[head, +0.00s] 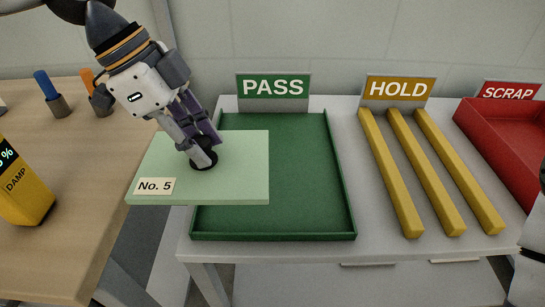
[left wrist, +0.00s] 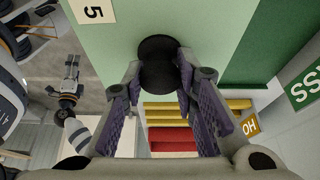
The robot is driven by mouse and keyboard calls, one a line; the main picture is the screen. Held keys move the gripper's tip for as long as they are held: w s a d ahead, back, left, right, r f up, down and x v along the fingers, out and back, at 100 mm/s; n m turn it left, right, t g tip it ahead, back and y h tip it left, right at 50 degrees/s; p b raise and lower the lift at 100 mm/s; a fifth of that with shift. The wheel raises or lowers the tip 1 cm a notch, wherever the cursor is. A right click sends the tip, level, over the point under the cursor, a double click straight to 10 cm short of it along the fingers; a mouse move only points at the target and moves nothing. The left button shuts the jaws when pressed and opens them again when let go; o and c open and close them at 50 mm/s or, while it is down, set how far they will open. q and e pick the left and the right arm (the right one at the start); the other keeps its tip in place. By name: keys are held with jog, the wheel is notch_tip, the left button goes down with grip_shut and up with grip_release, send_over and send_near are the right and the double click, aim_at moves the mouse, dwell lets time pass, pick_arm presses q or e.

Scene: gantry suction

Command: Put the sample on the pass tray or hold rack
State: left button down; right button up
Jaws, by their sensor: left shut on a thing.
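The sample is a pale green flat board (head: 240,182) with a "No. 5" label and a round black knob (head: 204,153) on top. My left gripper (head: 200,150) is shut on the knob, which also shows between the fingers in the left wrist view (left wrist: 158,62). The board is about level, over the gap between the tables and overlapping the left part of the pass tray (head: 305,225); it appears raised above it. The green pass tray looks empty where visible. The hold rack has three yellow bars (head: 404,180), all bare.
A PASS sign (head: 273,88) and a HOLD sign (head: 397,91) stand behind their places. A red scrap bin (head: 515,135) is at the far right. The wooden table (head: 85,150) at left bears a yellow damp meter (head: 22,190) and blue and orange tools in holders.

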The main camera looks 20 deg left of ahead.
aim_at(239, 144)
pick_arm(q)
jog(key=shift+w+f, duration=0.1)
jog(key=w+d+f, duration=0.2)
jog(key=w, duration=0.1)
jog(key=w+d+f, duration=0.1)
jog(key=shift+w+d, duration=0.35)
jog(key=shift+w, duration=0.05)
jog(key=w+d+f, duration=0.1)
jog(key=w+f, duration=0.1)
jog(key=w+d+f+b, duration=0.1)
jog(key=w+f, duration=0.1)
jog(key=w+d+f+b, duration=0.1)
jog(key=d+f, duration=0.1)
jog(key=shift+w+f, duration=0.15)
jog(key=shift+w, duration=0.25)
jog(key=f, duration=0.3)
jog(key=shift+w+d+f, duration=0.2)
jog(key=shift+f, duration=0.1)
jog(key=shift+r, duration=0.15)
pick_arm(e)
jog(key=shift+g, duration=0.6)
jog(key=s+f, duration=0.3)
pick_arm(q)
jog(key=c, duration=1.3)
grip_release()
jog(key=shift+f, duration=0.2)
